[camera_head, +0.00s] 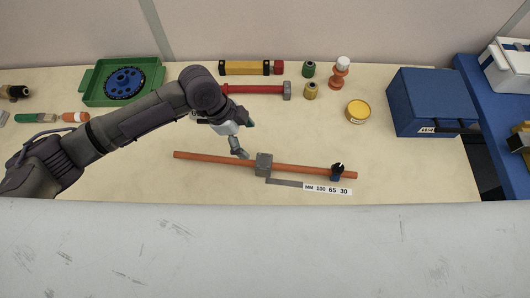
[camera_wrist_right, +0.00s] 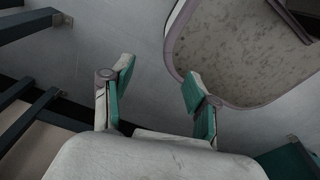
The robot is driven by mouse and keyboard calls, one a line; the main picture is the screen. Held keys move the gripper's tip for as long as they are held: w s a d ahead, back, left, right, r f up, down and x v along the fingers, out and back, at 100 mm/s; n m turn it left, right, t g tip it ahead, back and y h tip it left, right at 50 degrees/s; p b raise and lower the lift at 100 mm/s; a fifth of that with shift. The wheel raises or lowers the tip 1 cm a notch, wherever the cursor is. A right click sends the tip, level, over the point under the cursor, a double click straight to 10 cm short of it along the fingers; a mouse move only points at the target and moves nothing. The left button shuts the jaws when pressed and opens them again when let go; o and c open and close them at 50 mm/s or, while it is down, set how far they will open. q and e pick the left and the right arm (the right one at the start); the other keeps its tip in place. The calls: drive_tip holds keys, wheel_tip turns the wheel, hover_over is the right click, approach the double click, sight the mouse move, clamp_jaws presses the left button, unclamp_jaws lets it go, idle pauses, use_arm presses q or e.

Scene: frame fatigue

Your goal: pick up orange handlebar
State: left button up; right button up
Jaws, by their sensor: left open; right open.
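The orange handlebar (camera_head: 215,158) lies nearly level across the front middle of the table. My left gripper (camera_head: 245,138) is open and empty above and behind the bar, left of the grey block, apart from the bar as far as I can tell. My right gripper (camera_wrist_right: 154,90) is open and empty in the right wrist view, away from the bar.
A red bar with a grey block (camera_head: 287,90), a yellow level-like tool (camera_head: 245,68), small bottles and a yellow tin (camera_head: 358,111) stand behind. A green tray (camera_head: 88,88) holds a blue disc. A blue box (camera_head: 425,95) is at right. A white surface (camera_head: 250,250) fills the front.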

use_arm(q)
hover_over(264, 161)
drive_tip(key=a, duration=0.2)
drive_tip(key=f, duration=0.5)
drive_tip(key=shift+w+a+p, duration=0.15)
drive_tip(key=shift+w+p, duration=0.05)
drive_tip(key=shift+p, duration=0.2)
drive_tip(key=shift+x, duration=1.1)
drive_tip(key=shift+f+p, duration=0.3)
drive_tip(key=shift+f, duration=0.15)
drive_tip(key=p+x, duration=0.1)
drive_tip(key=x, duration=0.2)
drive_tip(key=shift+s+d+f, duration=0.15)
drive_tip(key=shift+d+f, duration=0.1)
drive_tip(key=shift+f, duration=0.05)
drive_tip(key=shift+d+f, duration=0.15)
drive_tip(key=shift+f, duration=0.35)
use_arm(e)
drive_tip(key=shift+s+r, duration=0.45)
drive_tip(key=shift+r, duration=0.2)
drive_tip(key=shift+s+r, duration=0.45)
drive_tip(key=shift+r, duration=0.15)
use_arm(q)
drive_tip(key=c, duration=0.5)
drive_tip(key=shift+r, duration=0.1)
clamp_jaws()
use_arm(e)
drive_tip(key=shift+s, duration=0.1)
